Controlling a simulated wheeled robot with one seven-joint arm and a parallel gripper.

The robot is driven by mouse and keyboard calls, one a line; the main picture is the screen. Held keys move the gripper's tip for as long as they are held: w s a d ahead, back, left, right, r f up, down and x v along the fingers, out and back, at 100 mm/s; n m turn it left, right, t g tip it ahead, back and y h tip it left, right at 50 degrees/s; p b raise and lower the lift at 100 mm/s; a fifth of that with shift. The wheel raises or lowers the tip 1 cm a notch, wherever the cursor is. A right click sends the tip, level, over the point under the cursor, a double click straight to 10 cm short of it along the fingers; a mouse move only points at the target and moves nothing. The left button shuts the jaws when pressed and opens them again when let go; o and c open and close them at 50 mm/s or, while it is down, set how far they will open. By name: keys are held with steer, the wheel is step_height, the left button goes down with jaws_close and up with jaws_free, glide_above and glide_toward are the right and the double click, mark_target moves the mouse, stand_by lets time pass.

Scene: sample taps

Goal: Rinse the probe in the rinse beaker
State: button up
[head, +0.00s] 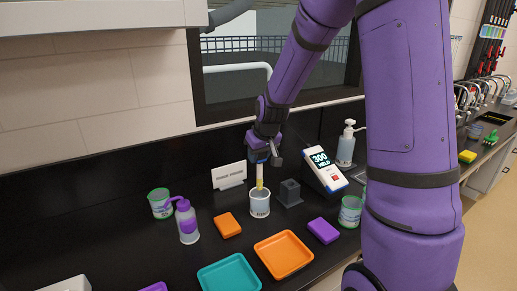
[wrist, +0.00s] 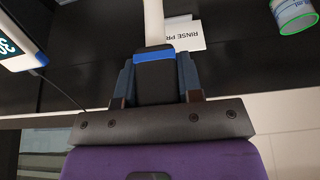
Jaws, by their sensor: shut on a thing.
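My gripper (head: 262,155) is shut on the probe (head: 260,178), which hangs roughly upright over the rinse beaker (head: 260,207). The probe's lower part looks yellowish and meets the beaker's mouth in the head view; how deep the tip sits is hard to tell. In the wrist view the gripper (wrist: 157,82) clasps the probe's black handle (wrist: 155,68), with a blue band and a pale shaft beyond it. The meter (head: 324,170) reads "300 HELD". A white "rinse" card (head: 229,176) stands behind the beaker, partly covered by the probe in the wrist view (wrist: 188,35).
A grey holder block (head: 289,193) stands right of the beaker. A purple wash bottle (head: 187,222), green-rimmed jars (head: 160,203), an orange sponge (head: 227,225), an orange tray (head: 284,255), a teal tray (head: 230,275) and a purple sponge (head: 323,231) surround it. The wall is close behind.

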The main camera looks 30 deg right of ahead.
mark_target(259, 178)
steer(key=shift+f, duration=0.5)
stand_by(0.5)
steer(key=shift+f, duration=0.6)
steer(key=shift+f, duration=3.45)
